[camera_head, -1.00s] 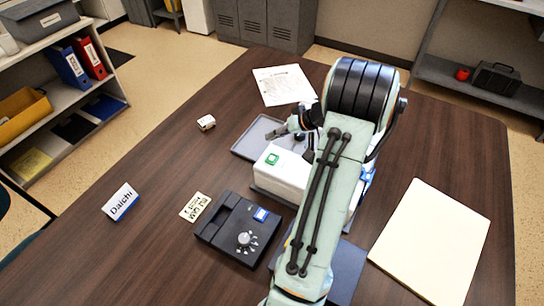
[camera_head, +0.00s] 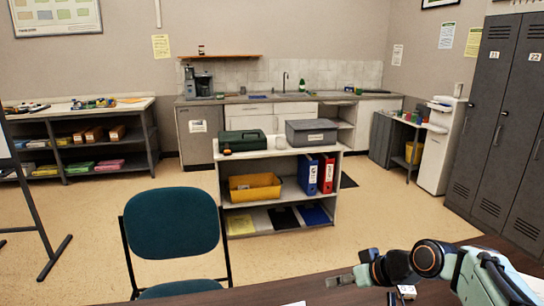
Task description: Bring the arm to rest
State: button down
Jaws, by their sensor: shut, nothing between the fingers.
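My gripper (camera_head: 338,281) shows at the lower right of the head view, above the edge of the dark brown table (camera_head: 262,293). It points to the left and is shut with nothing held. My arm reaches in from the bottom right corner, with its dark wrist joints behind the gripper. Most of the tabletop is out of view. A small white box (camera_head: 407,291) is partly visible below my wrist.
A green chair (camera_head: 172,236) stands at the table's far side. Beyond is a low white shelf (camera_head: 240,152) with a yellow bin (camera_head: 255,187) and binders. Grey lockers (camera_head: 500,130) stand at the right. Open floor lies between.

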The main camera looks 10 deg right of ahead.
jog(key=s+a+n+g, duration=0.2)
jog(key=s+a, duration=0.3)
jog(key=a, duration=0.3)
jog(key=s+a+n+g, duration=0.1)
jog(key=s+a+n, duration=0.1)
jog(key=s+a, duration=0.45)
jog(key=s+d+f+m+g+h, duration=0.2)
jog(key=s+f+m+g+h, duration=0.1)
jog(key=s, duration=0.9)
notch_tip(320, 180, down, 3)
jog(key=shift+s+f+m+g, duration=0.1)
jog(key=shift+s+m+g, duration=0.2)
jog(key=shift+m+g, duration=0.5)
